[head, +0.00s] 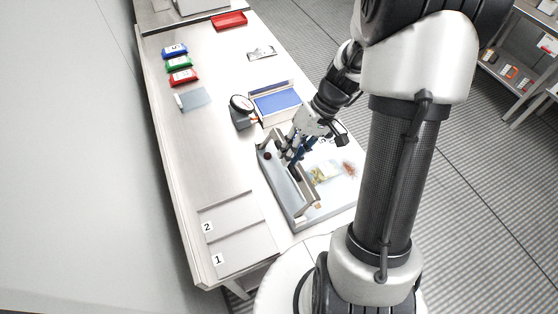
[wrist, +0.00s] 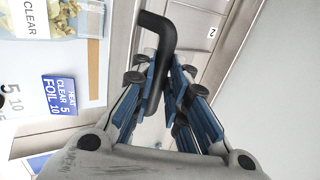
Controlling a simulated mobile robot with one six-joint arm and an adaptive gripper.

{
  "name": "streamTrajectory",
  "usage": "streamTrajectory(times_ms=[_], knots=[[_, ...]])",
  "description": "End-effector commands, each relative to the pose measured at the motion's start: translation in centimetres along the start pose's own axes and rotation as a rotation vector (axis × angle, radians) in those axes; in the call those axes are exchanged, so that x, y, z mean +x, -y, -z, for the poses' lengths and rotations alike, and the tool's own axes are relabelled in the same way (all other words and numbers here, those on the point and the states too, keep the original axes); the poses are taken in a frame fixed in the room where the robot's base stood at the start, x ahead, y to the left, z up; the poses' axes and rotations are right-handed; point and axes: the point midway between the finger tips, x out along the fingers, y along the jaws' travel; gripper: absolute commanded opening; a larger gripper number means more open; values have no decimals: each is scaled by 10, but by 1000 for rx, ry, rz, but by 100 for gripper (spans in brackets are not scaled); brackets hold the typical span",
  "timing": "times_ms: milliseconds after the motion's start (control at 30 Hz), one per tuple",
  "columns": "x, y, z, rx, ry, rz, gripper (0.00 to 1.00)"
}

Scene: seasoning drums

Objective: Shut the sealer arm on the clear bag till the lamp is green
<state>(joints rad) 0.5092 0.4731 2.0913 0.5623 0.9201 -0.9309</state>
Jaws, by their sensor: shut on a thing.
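My gripper (wrist: 164,72) is shut on the black bent handle (wrist: 157,28) of the sealer arm in the wrist view. In the head view my gripper (head: 288,157) is over the sealer (head: 281,187), with the grey sealer arm (head: 306,192) running toward the front. The clear bag (wrist: 68,22), labelled CLEAR with pale pieces inside, lies beside the arm in the wrist view. It also shows in the head view (head: 321,173). I cannot tell whether the arm touches the bag. The lamp's colour cannot be made out.
A blue label (wrist: 60,95) reads clear 5, foil 10. Behind the sealer stand a round dial gauge (head: 242,103) and a blue-topped box (head: 277,102). Coloured packs (head: 180,64) lie farther back. Plates marked 1 and 2 (head: 229,228) are empty at the front left.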

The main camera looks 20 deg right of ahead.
Motion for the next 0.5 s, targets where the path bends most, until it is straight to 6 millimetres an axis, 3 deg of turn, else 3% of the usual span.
streamTrajectory(times_ms=[33, 500], knots=[[2, -12, 1, 7, -6, 45, 0], [4, -68, 0, 4, 0, 490, 0]])
